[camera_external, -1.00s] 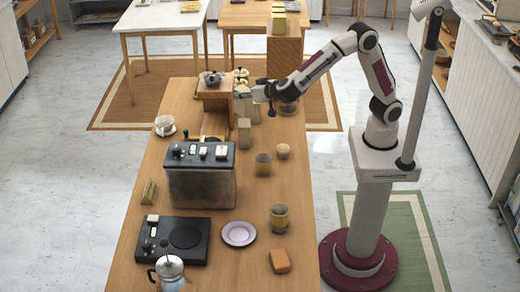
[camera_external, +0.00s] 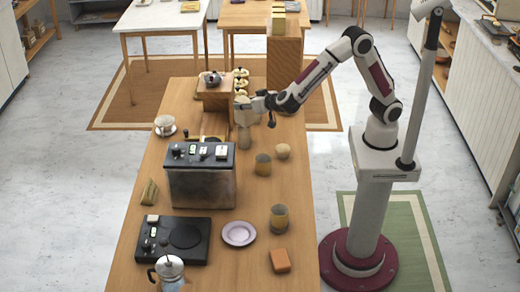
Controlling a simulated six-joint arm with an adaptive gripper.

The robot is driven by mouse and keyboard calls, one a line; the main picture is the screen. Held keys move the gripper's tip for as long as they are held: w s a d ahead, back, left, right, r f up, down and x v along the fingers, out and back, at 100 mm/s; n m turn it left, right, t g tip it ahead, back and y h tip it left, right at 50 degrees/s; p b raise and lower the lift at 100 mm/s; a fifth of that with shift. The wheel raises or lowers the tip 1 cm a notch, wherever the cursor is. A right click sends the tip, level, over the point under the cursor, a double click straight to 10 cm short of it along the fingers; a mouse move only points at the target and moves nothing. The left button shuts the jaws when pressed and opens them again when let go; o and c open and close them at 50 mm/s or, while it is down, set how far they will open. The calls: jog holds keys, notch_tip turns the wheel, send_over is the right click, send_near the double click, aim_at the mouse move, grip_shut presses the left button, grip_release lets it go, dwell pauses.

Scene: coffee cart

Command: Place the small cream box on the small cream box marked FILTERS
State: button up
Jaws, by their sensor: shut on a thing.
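The box marked FILTERS cannot be told apart here, because no lettering is readable and my gripper covers the area just behind.
A coffee machine (camera_external: 200,180) stands just nearer on the table (camera_external: 215,276). A plate (camera_external: 239,234) lies nearer.

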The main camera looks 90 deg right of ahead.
jog(key=shift+f, duration=0.1)
jog(key=o, duration=1.3)
jog(key=shift+c, duration=0.2)
jog(key=shift+a+r, duration=0.1)
jog(key=shift+r, duration=0.1)
jog(key=v, duration=1.2)
